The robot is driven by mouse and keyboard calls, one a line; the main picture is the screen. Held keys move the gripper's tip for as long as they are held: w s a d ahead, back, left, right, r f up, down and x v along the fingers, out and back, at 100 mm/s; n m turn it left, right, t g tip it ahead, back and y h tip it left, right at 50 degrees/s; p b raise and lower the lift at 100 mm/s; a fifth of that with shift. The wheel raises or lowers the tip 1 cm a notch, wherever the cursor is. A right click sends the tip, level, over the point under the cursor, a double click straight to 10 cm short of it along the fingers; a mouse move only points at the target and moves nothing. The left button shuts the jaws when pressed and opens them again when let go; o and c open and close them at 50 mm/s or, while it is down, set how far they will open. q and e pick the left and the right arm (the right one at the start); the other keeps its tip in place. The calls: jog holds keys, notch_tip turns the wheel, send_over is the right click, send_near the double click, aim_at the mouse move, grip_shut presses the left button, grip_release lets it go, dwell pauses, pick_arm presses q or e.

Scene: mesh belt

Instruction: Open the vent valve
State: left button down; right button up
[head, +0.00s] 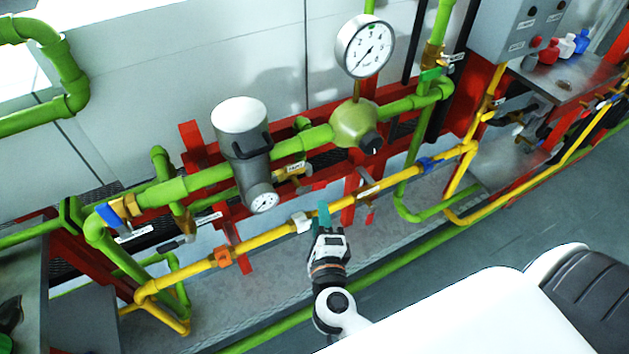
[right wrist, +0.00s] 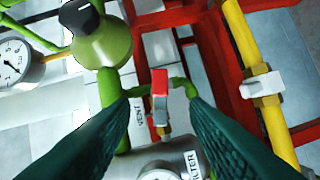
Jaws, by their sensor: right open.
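The vent valve (right wrist: 160,88) shows in the right wrist view as a small lever with a red grip above a brass fitting. A VENT label (right wrist: 139,110) is just left of it. In the head view the label and brass fitting (head: 292,170) are below the green pipe, between filter and regulator; the lever is hard to make out there. My right gripper (head: 322,214) is open and empty. In the right wrist view its dark green fingers (right wrist: 157,99) stand either side of the red lever, with visible gaps. I cannot tell the remaining depth. My left gripper is not in view.
The grey filter (head: 243,145) and green regulator (head: 355,125) flank the valve. A yellow pipe (head: 265,241) with a white lever (right wrist: 264,87) runs beside my right gripper. Red frame bars (right wrist: 218,60) stand close behind. A round gauge (head: 365,47) is above.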

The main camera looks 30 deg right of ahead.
aim_at(316, 186)
jog(key=p+x, duration=0.1)
jog(key=x, duration=1)
jog(key=shift+w+d+f, duration=0.1)
jog(key=shift+w, duration=0.1)
grip_shut()
jog(key=shift+r+n+t+p, duration=0.35)
jog(key=shift+n+p, duration=0.2)
jog(key=shift+n, duration=0.25)
jog(key=shift+r+n+h, duration=0.2)
jog(key=shift+n+h, duration=0.1)
jog(key=shift+n, duration=0.2)
grip_release()
